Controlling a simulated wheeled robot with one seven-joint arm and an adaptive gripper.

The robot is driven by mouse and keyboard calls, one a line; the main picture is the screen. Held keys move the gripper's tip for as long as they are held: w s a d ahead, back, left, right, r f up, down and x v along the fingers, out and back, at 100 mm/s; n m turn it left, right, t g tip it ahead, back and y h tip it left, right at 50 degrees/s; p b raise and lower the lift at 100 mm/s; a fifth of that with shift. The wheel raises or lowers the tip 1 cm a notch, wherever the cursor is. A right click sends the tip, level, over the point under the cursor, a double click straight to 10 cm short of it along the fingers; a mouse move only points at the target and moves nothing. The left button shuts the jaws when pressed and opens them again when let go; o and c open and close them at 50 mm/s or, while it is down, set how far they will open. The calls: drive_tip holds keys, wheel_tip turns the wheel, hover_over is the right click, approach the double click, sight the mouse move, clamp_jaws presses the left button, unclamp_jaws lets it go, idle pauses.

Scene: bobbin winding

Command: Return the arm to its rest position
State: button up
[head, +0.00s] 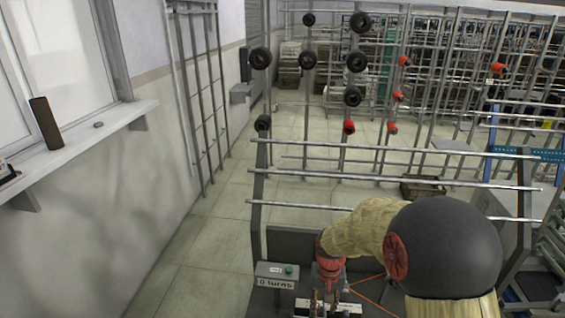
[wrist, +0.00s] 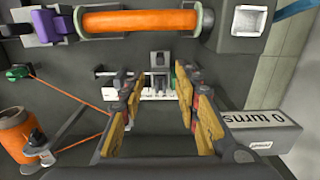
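My arm reaches in from the lower right of the head view, and my gripper (head: 323,305) is at the bottom edge over the winding machine. In the wrist view, the two yellow-padded fingers of my gripper (wrist: 158,100) stand well apart with nothing between them. An orange-wound bobbin (wrist: 160,22) lies horizontally on the machine beyond the fingertips. A counter box (wrist: 270,130) reading "0 turns" is to the right; it also shows in the head view (head: 275,278).
An orange thread spool (wrist: 18,135) stands at the left, with thread running towards the machine. A rack with horizontal bars (head: 390,179) stands behind the machine. A window ledge (head: 80,140) with a brown cylinder (head: 46,124) is at the left.

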drive_tip(key=s+d+r+n+t+b, duration=0.1)
drive_tip(key=s+r+t+b, duration=0.1)
drive_tip(key=s+r, duration=0.9)
drive_tip(key=s+d+r+n+t+b, duration=0.1)
drive_tip(key=s+d+r+t+b, duration=0.1)
drive_tip(key=s+r, duration=0.9)
drive_tip(key=shift+s+r+t, duration=0.2)
drive_tip(key=shift+s+t, duration=0.2)
drive_tip(key=shift+t, duration=0.5)
